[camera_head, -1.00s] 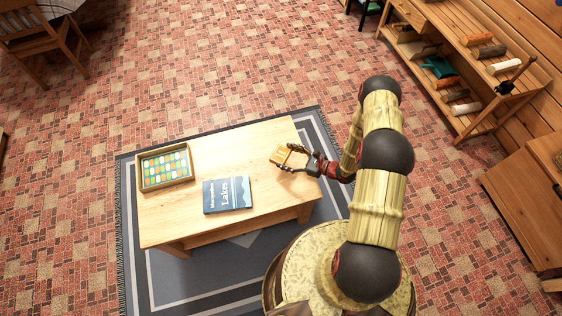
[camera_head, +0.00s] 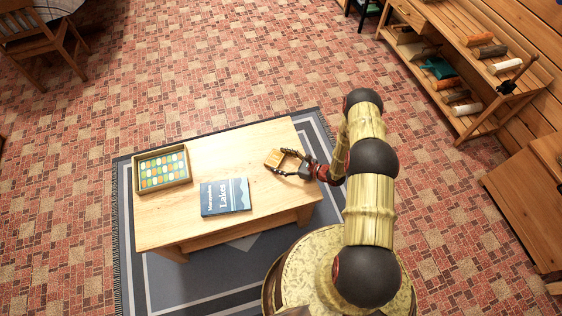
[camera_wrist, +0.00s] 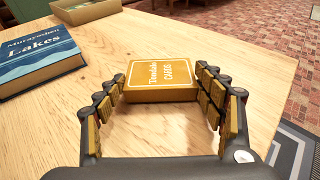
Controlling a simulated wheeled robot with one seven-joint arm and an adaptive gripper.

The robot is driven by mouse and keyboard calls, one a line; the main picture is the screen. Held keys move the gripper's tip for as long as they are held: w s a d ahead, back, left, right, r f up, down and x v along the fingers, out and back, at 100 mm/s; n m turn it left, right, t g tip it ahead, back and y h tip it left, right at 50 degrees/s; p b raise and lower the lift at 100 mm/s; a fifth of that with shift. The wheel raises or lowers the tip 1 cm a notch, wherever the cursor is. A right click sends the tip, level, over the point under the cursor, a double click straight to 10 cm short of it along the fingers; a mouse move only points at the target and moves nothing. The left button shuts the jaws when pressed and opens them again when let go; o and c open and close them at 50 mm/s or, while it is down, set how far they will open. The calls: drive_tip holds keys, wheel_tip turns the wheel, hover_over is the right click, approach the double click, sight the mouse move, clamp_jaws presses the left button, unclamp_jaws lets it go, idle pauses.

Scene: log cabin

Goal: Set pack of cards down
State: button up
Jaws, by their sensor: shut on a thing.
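The pack of cards (camera_wrist: 162,78) is a yellow-brown box with white lettering, seen large in the wrist view. In the head view the pack (camera_head: 274,158) is at the right part of the wooden table (camera_head: 238,147). My gripper (camera_wrist: 165,85) is shut on the pack, with one jointed finger along each side near the tips. In the head view my gripper (camera_head: 281,162) reaches in from the right. The pack looks level and very near or on the tabletop; I cannot tell whether its underside touches.
A blue book titled Lakes (camera_head: 225,197) lies left of the pack, also in the wrist view (camera_wrist: 32,60). A wooden tray with coloured pieces (camera_head: 163,170) sits at the table's left end. Bare tabletop lies between them and around the pack. A shelf (camera_head: 480,60) stands at right.

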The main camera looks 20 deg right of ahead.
drive_tip(key=shift+f+b, duration=0.4)
drive_tip(key=shift+f, duration=0.1)
